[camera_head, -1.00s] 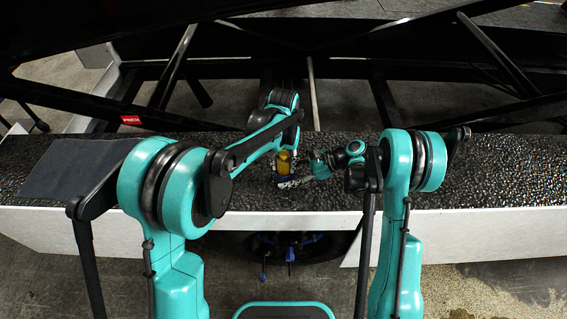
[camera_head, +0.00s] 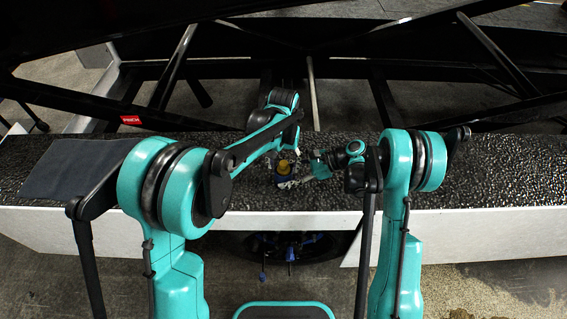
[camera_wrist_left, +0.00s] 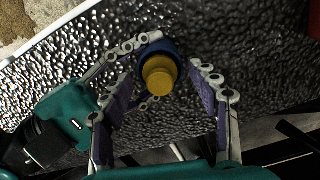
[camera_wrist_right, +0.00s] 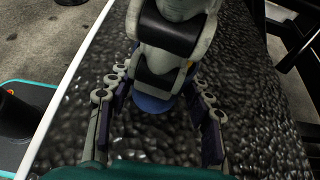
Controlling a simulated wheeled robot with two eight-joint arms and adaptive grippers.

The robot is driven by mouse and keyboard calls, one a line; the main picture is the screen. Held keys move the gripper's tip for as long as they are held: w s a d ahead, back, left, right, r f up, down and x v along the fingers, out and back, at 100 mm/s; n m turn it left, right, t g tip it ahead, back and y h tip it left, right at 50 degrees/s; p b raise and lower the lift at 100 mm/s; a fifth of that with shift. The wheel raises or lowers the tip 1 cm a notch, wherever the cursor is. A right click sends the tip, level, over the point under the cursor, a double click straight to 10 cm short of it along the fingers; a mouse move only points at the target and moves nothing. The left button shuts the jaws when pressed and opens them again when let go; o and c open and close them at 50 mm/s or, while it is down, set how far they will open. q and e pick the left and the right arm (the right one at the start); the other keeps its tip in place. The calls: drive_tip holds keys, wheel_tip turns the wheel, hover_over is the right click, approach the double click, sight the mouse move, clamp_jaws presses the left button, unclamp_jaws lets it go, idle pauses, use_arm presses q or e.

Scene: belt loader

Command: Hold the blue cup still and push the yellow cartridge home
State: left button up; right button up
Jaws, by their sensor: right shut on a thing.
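The yellow cartridge (camera_wrist_left: 159,76) stands in the mouth of the blue cup (camera_wrist_left: 171,45). Only a short part of the cartridge (camera_head: 284,167) shows above the cup in the head view. My right gripper (camera_wrist_right: 152,100) is shut on the blue cup, which shows between its fingers in the right wrist view (camera_wrist_right: 151,104). My left gripper (camera_wrist_left: 165,84) is open, with its fingers apart on either side of the cartridge. In the left wrist view, I cannot tell whether they touch it.
The cup is over a dark, bumpy belt (camera_head: 470,180) with a white side panel (camera_head: 480,223) along its near edge. A flat dark sheet (camera_head: 75,167) lies on the belt at the left. Black frame beams stand behind. The belt to the right is clear.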

use_arm(q)
wheel_tip(320, 180, up, 12)
idle(0.6)
